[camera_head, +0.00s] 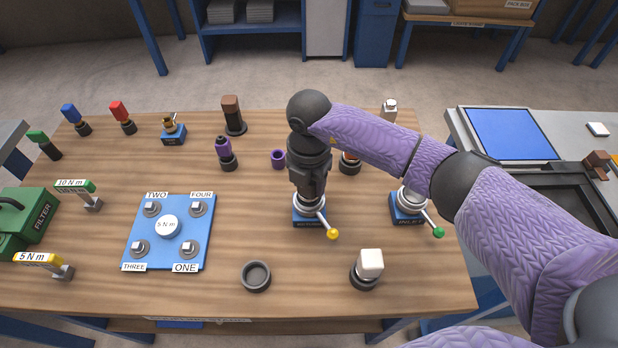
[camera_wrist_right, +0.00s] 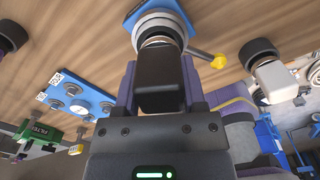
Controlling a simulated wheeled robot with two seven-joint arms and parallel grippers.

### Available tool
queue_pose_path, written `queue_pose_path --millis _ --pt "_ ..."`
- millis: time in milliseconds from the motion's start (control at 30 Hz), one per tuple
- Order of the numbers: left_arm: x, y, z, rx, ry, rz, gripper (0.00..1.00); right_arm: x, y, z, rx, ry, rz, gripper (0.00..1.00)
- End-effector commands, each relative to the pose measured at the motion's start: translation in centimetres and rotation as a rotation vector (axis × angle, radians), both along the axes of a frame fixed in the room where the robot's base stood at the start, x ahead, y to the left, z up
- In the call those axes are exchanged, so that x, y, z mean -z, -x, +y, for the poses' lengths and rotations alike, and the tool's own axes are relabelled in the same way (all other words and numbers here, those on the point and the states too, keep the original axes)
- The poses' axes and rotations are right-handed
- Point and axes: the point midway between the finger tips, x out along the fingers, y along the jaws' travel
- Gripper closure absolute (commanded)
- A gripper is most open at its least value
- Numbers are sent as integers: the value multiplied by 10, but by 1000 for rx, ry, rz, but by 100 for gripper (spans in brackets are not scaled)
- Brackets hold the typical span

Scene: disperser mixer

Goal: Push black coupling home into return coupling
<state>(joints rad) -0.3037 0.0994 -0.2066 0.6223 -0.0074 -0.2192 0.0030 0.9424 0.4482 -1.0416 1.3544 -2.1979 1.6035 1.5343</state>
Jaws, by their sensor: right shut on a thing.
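The black coupling (camera_wrist_right: 160,82) is a dark block with a metal collar at its far end, seen between the fingers in the right wrist view. My right gripper (camera_head: 309,187) points down and is shut on it, directly above the return coupling. The return coupling (camera_head: 309,216) has a blue base, a silver ring and a lever with a yellow knob; it also shows in the wrist view (camera_wrist_right: 160,20). The black coupling's collar meets the silver ring and looks in line with it. I cannot tell how deep it sits. My left gripper is not in view.
The inlet fitting (camera_head: 407,217) with a green-knobbed lever stands close on the right. A white-topped coupling (camera_head: 369,265) and a dark ring (camera_head: 256,276) are in front. A blue plate (camera_head: 168,250) lies to the left. A purple cup (camera_head: 278,158) stands behind.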

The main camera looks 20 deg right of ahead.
Motion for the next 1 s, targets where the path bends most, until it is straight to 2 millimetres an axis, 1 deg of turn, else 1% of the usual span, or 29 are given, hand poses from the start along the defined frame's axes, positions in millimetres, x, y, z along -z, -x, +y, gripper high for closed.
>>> queue_pose_path --millis 367,400,467,500,600,833,867,933,1000 --pt "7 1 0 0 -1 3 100 10 0 0 -1 0 0 100" --pt "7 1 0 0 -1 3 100 11 0 0 -1 0 0 45" --pt "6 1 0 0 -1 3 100 10 0 0 -1 0 0 32" --pt "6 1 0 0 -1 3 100 10 0 0 -1 0 0 24" --pt "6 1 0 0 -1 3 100 10 0 0 0 0 0 6" --pt "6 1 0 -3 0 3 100 9 0 0 0 0 0 6" --pt "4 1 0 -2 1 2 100 6 0 0 0 1 -1 6" --pt "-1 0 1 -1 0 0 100 -8 0 0 0 -1 -2 6" --pt "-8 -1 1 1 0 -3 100 -27 -1 0 -1 0 -4 6"
